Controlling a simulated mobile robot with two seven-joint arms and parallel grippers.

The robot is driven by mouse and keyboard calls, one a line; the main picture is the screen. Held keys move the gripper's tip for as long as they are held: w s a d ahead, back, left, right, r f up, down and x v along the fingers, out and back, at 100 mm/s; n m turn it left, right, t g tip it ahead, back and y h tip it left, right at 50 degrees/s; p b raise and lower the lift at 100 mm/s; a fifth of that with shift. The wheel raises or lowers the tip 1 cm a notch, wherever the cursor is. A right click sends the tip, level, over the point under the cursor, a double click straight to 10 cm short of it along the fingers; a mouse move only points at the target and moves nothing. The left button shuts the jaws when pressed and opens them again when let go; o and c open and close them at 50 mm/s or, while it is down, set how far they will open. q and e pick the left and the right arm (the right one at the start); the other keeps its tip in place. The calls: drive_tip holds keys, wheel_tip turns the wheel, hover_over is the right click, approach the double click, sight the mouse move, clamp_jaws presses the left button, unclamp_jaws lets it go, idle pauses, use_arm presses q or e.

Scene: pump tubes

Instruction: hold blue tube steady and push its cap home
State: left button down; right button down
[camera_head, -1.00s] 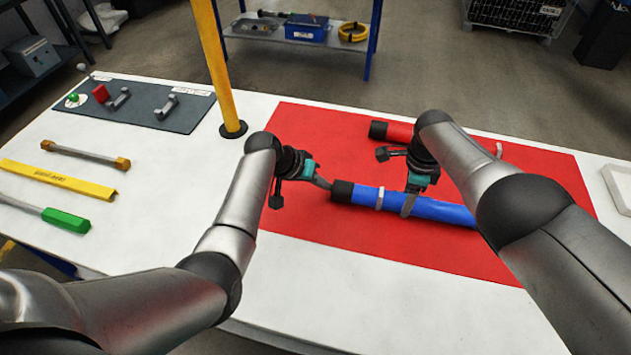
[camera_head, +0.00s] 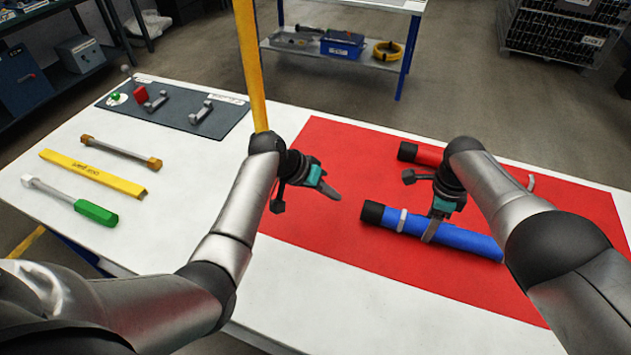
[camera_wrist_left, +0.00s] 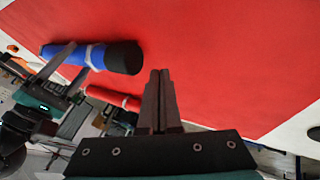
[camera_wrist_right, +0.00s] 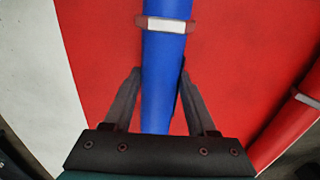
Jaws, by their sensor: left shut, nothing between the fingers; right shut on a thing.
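The blue tube (camera_head: 465,239) lies on the red mat (camera_head: 330,160), with a black cap (camera_head: 373,213) on its left end and a pale ring around it near the cap. The blue tube also shows in the right wrist view (camera_wrist_right: 160,70), between the fingers of my right gripper (camera_wrist_right: 158,90). My right gripper (camera_head: 432,232) is shut on the tube just right of the ring. My left gripper (camera_head: 335,193) is shut and empty, left of the cap and apart from it. The left wrist view shows its closed fingers (camera_wrist_left: 160,80) beside the cap (camera_wrist_left: 125,57). Whether the cap is fully seated I cannot tell.
A red tube (camera_head: 420,154) lies behind the blue one, partly hidden by my right arm. A yellow post (camera_head: 250,70) stands at the mat's left. Tools, a yellow bar (camera_head: 93,174) and a grey board (camera_head: 180,112) are on the left. The mat's front left is clear.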

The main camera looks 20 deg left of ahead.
use_arm(q)
drive_tip(key=v, duration=0.6)
drive_tip(key=shift+r, duration=0.15)
use_arm(e)
drive_tip(key=shift+d, duration=0.15)
use_arm(q)
drive_tip(key=shift+s+a, duration=0.1)
drive_tip(key=shift+a, duration=0.05)
use_arm(e)
drive_tip(key=shift+c, duration=0.6)
unclamp_jaws()
drive_tip(key=shift+r, duration=0.1)
